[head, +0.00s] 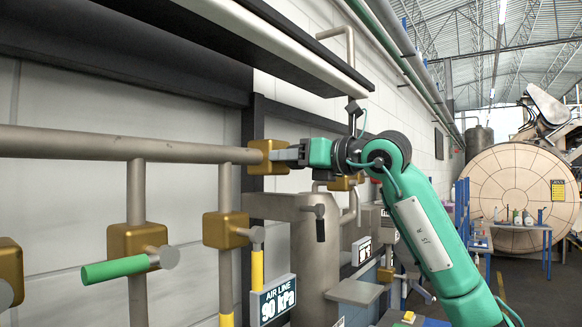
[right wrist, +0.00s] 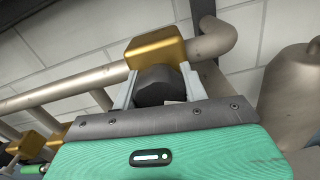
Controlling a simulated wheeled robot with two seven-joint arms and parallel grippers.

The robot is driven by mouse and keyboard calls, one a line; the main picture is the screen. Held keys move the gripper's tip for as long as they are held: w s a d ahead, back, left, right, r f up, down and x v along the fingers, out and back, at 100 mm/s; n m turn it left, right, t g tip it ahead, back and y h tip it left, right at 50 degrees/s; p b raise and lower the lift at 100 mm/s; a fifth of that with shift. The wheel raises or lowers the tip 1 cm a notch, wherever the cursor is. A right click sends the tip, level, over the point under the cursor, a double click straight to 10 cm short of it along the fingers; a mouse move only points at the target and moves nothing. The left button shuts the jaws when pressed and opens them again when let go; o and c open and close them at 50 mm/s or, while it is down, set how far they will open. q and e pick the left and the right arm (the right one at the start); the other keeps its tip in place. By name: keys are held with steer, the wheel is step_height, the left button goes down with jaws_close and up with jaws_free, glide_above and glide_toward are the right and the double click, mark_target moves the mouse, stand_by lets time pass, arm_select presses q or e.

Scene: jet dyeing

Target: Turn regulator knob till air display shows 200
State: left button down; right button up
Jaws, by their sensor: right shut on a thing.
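The air display (head: 277,300) is a sign marked AIR LINE, and it reads 90 kPa. The regulator is a gold block (head: 264,158) at the right end of the upper horizontal pipe. Its dark faceted knob (right wrist: 155,84) shows in the right wrist view, in front of the gold block. My right gripper (head: 283,155) reaches in from the right with its fingers on both sides of the knob, shut on it. In the head view the gripper hides the knob. My left gripper is not in view.
A green-handled valve (head: 122,269) and a yellow-handled valve (head: 257,268) sit lower left on vertical pipes. A grey tank (head: 306,255) stands below my right arm. A dark shelf-like rail (head: 290,50) runs above. A blue table (head: 520,229) stands far right.

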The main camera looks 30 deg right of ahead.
steer(key=m+b, duration=0.2)
steer(key=m, duration=0.2)
steer(key=shift+m+b, duration=0.3)
steer(key=m+b, duration=0.2)
steer(key=m, duration=0.3)
steer(key=shift+m+b, duration=0.3)
steer(key=shift+b, duration=0.1)
steer(key=m+b, duration=0.2)
steer(key=m, duration=0.3)
steer(key=shift+b, duration=0.35)
steer(key=shift+r+m+b, duration=0.15)
steer(key=shift+m+b, duration=0.95)
steer(key=shift+m, duration=1.6)
steer(key=o, duration=1)
